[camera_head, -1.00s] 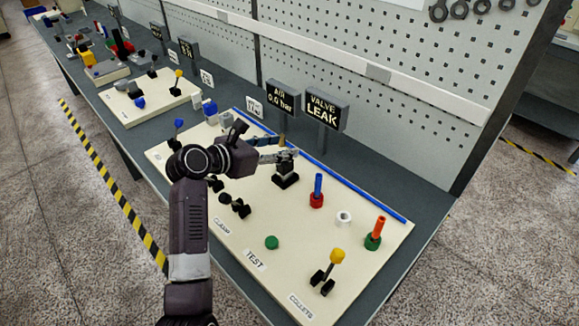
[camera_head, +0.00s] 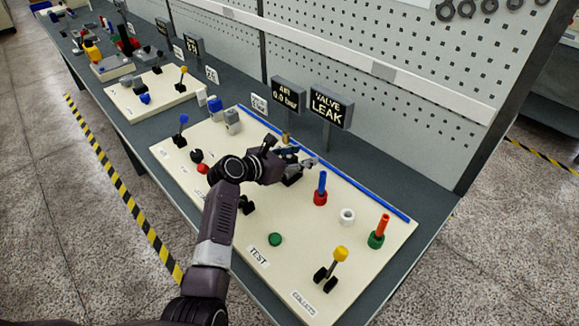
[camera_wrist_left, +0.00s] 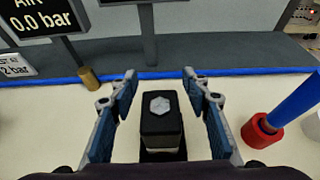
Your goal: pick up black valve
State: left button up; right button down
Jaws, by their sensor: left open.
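The black valve (camera_wrist_left: 161,122) is an upright black block with a grey hexagonal top. In the left wrist view it stands between the two fingers of my left gripper (camera_wrist_left: 159,78), with a visible gap on each side. In the head view my left gripper (camera_head: 303,160) is at the valve, and only part of the valve's black base (camera_head: 291,181) shows below it. The left gripper is open and holds nothing. My right gripper does not show.
A red collar with a blue rod (camera_head: 321,189) stands just right of the gripper; it also shows in the wrist view (camera_wrist_left: 262,130). A blue strip (camera_head: 367,194) runs behind. A white ring (camera_head: 347,216) and signs (camera_head: 331,107) are nearby.

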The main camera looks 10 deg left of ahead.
pick_arm(q)
jog(key=shift+w+d, duration=0.1)
jog(key=shift+w, duration=0.1)
grip_shut()
dwell(0.3)
